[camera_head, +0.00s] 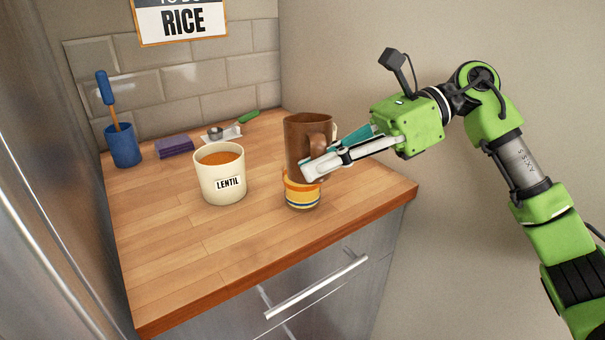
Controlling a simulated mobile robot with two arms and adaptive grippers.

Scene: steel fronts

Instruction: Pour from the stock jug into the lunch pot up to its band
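The brown jug (302,132) looks like the stock jug. It is nearly upright at the right of the counter. My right gripper (316,158) reaches in from the right and is shut on the jug's handle side. The jug and fingers hide the pot's mouth and upper part. No stream shows, and the contents of both are hidden. My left gripper is not in view.
A blue holder (123,147), purple cloths (174,147) and a green-handled scoop (222,132) lie behind. The wooden counter's (215,250) front is clear. A RICE sign hangs above.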

